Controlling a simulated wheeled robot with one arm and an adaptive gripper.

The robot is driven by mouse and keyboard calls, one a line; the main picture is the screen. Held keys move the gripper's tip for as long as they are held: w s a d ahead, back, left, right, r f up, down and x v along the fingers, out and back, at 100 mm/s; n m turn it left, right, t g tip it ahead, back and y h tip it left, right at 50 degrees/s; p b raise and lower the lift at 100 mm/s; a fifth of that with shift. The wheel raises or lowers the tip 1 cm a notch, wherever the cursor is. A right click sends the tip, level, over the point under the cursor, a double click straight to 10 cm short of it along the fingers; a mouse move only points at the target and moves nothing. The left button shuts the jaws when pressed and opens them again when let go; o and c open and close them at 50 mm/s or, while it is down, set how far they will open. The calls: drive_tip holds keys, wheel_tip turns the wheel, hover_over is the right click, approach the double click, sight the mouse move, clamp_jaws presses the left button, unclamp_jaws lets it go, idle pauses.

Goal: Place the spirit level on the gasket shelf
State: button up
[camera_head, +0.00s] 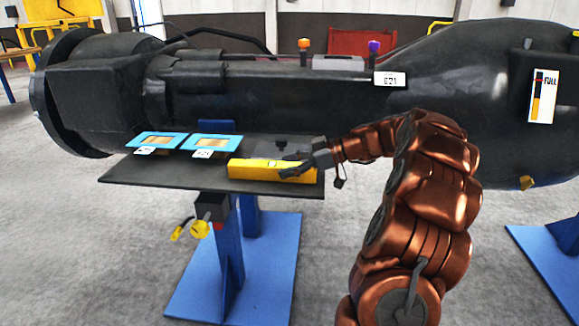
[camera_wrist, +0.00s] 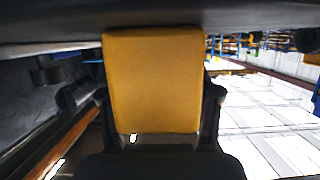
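The yellow spirit level (camera_head: 252,169) lies lengthwise along the right front part of the dark gasket shelf (camera_head: 150,180). I cannot tell if it touches the shelf or is just above it. My gripper (camera_head: 296,166) is at the level's right part, with its fingers around it. In the wrist view the level's yellow end (camera_wrist: 152,82) fills the space between the fingers of my gripper (camera_wrist: 150,110), one finger on each side. The gripper looks shut on it.
Two blue-framed gaskets (camera_head: 214,142) with tags lie on the shelf's left and middle. A large black casting (camera_head: 300,98) stands behind the shelf. A blue stand (camera_head: 262,275) is below it, and a valve with a yellow knob (camera_head: 200,228) hangs under the shelf.

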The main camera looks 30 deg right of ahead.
drive_tip(key=shift+r, duration=0.1)
drive_tip(key=shift+s+r+p, duration=0.1)
drive_tip(key=shift+p, duration=0.2)
drive_tip(key=v, duration=1.1)
drive_tip(key=shift+s+d+b, duration=0.2)
drive_tip(key=shift+d+b, duration=0.1)
drive_tip(key=shift+d, duration=0.1)
drive_tip(key=shift+r, duration=0.15)
drive_tip(key=s+a+f+m+g, duration=0.1)
drive_tip(key=a+g, duration=0.2)
drive_tip(key=a, duration=0.9)
drive_tip(key=s+a+f+m+g, duration=0.15)
drive_tip(key=a+g, duration=0.25)
drive_tip(key=a, duration=0.9)
drive_tip(key=s+a+f+m+g+h, duration=0.25)
drive_tip(key=s+a+f+h, duration=0.2)
drive_tip(key=s+a, duration=0.55)
drive_tip(key=s+d+f+m+g+h, duration=0.1)
drive_tip(key=s+f, duration=0.3)
drive_tip(key=s, duration=0.5)
drive_tip(key=s+d+f+m+g+h, duration=0.1)
drive_tip(key=s+f+m+h, duration=0.2)
drive_tip(key=s, duration=0.6)
wheel_tip(320, 180, down, 2)
drive_tip(key=shift+d+f+m+h, duration=0.1)
drive_tip(key=shift+d+m+h, duration=0.3)
drive_tip(key=shift+h, duration=0.45)
